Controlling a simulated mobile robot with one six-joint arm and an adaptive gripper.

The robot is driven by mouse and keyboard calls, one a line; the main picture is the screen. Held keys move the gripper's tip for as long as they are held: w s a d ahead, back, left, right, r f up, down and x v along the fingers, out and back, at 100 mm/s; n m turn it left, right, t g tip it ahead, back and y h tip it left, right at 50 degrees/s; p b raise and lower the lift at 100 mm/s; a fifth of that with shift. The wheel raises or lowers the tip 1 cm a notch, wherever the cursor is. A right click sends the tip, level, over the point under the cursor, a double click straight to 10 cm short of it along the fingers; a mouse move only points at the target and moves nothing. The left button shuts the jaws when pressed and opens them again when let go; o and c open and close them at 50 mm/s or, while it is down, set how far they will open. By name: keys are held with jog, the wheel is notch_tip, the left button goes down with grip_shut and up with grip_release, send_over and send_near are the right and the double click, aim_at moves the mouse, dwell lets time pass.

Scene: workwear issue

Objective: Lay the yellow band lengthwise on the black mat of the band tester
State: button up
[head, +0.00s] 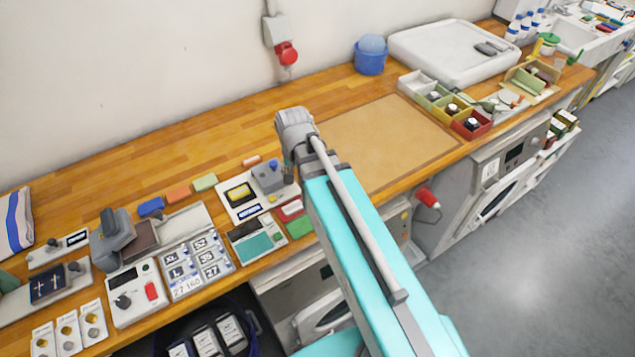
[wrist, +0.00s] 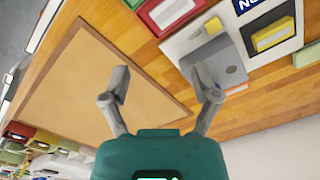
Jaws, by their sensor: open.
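The yellow band (head: 240,193) lies flat on the black mat of the band tester, a white board (head: 234,209) with a grey block. Its long side runs along the mat, with dark mat showing around it. It also shows in the wrist view (wrist: 273,34), at the upper right. My gripper (wrist: 161,84) is open and empty, its fingers wide apart. It is above the bench, beside the tester's grey block (wrist: 214,65) and apart from the band. In the head view my arm largely hides the gripper.
Blue (head: 151,206), orange (head: 178,194) and green (head: 205,182) bands lie behind the tester's left side. A brown board (head: 385,140) is clear right of my arm. Several small devices crowd the bench at left. Coloured bins (head: 471,125) stand at right.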

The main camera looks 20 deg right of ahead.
jog(key=s+d+n, duration=0.4)
jog(key=shift+s+d, duration=0.2)
jog(key=shift+d, duration=0.15)
jog(key=shift+f, duration=0.1)
notch_tip(320, 180, down, 3)
jog(key=b, duration=0.2)
jog(key=shift+r+b, duration=0.2)
jog(key=shift+b, duration=0.2)
